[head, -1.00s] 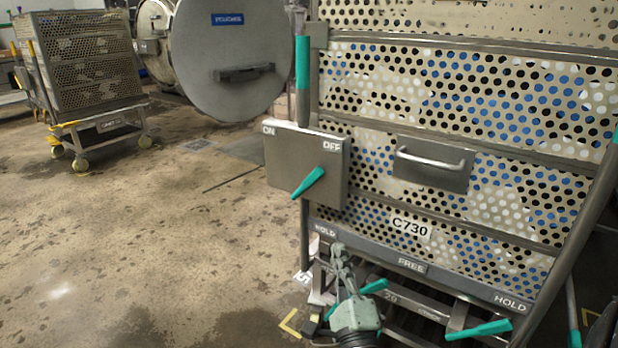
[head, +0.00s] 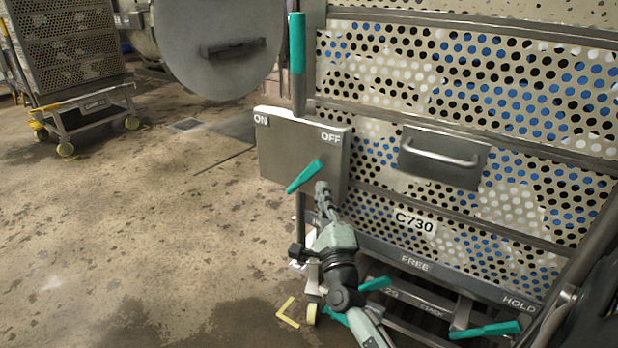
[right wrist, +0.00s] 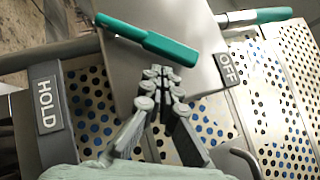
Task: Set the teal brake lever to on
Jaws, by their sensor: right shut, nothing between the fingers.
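The teal brake lever (head: 305,177) sits on the front of a grey metal box (head: 290,150) marked ON at its left corner and OFF at its right corner. The lever slants, its upper right end below the OFF mark and its other end down to the left. My right gripper (head: 322,188) is shut and empty, just below and right of the lever. In the right wrist view, the lever (right wrist: 148,40) lies just beyond the shut fingertips (right wrist: 163,76), with the OFF label (right wrist: 228,68) to the right. Contact cannot be told. My left gripper is not in view.
The perforated cart C730 (head: 450,235) fills the right side, with a handle (head: 440,157) and a teal-gripped post (head: 297,45). Low teal pedals (head: 485,330) sit under its HOLD/FREE bar (head: 415,265). Open floor (head: 130,220) lies left; another cart (head: 65,60) stands behind.

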